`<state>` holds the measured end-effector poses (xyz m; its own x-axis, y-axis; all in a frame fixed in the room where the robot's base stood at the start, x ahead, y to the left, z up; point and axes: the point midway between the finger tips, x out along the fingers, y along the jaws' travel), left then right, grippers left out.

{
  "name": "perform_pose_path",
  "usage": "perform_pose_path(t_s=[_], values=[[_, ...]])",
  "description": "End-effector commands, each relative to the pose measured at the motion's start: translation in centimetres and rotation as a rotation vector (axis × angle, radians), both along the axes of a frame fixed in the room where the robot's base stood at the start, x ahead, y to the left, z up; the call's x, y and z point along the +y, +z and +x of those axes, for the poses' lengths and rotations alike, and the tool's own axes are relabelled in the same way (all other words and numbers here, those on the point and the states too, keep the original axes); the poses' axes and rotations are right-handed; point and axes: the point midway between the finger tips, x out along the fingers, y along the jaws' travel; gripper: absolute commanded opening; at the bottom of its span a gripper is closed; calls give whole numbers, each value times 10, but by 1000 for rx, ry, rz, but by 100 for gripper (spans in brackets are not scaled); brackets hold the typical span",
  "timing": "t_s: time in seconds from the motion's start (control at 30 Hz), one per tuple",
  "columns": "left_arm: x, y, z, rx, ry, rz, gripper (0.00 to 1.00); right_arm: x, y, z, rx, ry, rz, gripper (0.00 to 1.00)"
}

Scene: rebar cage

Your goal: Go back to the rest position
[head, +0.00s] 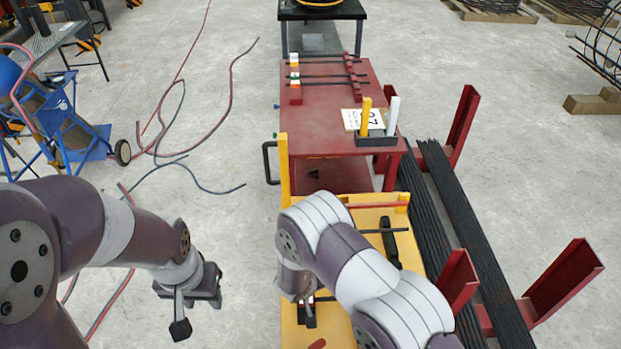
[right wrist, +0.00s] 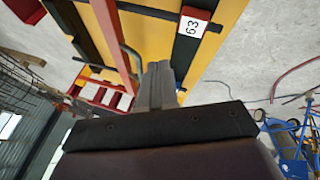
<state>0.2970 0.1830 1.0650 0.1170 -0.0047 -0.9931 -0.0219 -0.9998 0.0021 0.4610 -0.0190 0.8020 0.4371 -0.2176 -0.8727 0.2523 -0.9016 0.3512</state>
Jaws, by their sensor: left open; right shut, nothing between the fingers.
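My left gripper (head: 193,312) hangs over bare concrete floor at the lower left of the head view, clear of the tables. It is open, with nothing visible between its fingers. My right arm reaches over the yellow table (head: 286,185) in the head view, and its links hide much of the tabletop and most of the gripper. In the right wrist view my right gripper (right wrist: 158,80) is shut and empty, its grey fingers together in front of the yellow surface. Whether the fingertips touch anything there cannot be told.
A red table (head: 315,115) with dark rods on supports stands beyond the yellow one. It carries a black holder (head: 376,140) with a yellow and a white stick. Long dark bars (head: 465,225) lie on a red rack (head: 560,285) at right. A blue cart (head: 90,145) and hoses are at left.

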Motion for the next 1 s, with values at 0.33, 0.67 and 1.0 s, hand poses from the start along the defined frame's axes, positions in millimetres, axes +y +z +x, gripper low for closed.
perform_pose_path(t_s=[0.33, 0.67, 1.0], values=[[0, 1, 0, 0, 0, 0, 43, 21, -5, -57, 197, -80, 218, 0], [0, 0, 0, 0, 0, 0, 43, -84, 181, -153, 517, -199, 312, 0], [0, 0, 0, 0, 0, 0, 43, -165, 265, -165, 300, -293, 319, 0]])
